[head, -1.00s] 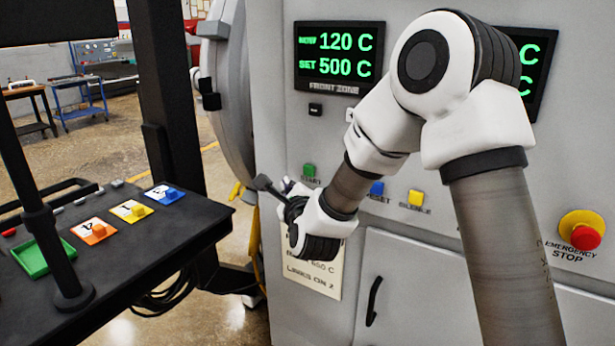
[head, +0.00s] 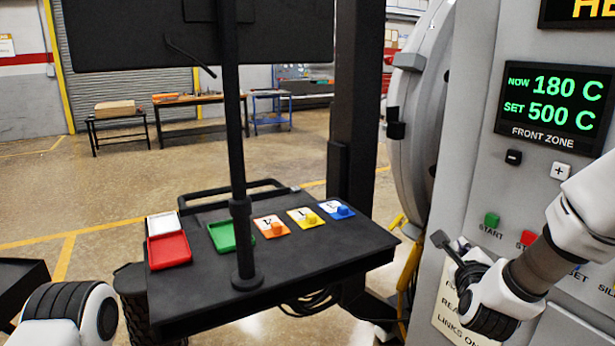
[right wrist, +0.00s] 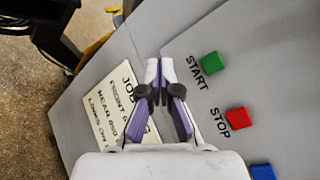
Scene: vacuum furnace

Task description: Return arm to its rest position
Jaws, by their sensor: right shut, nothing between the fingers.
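My right arm comes in at the right of the head view. Its right gripper (head: 442,240) is shut and empty, in front of the furnace panel, left of and slightly below the green START button (head: 491,220). In the right wrist view the fingers (right wrist: 160,68) meet at their tips with nothing between them. They overlap the edge of the job card (right wrist: 115,95) and stand apart from the START button (right wrist: 209,63) and the red STOP button (right wrist: 236,118). Part of my left arm (head: 70,315) shows at the lower left of the head view; its gripper is out of view.
A black cart (head: 320,255) carries a red tray (head: 170,250), a green tray (head: 222,236) and orange, yellow and blue tiles with knobs. A black post (head: 357,100) stands behind it. The front zone display (head: 553,103) reads 180 C, set 500 C. Open floor lies beyond.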

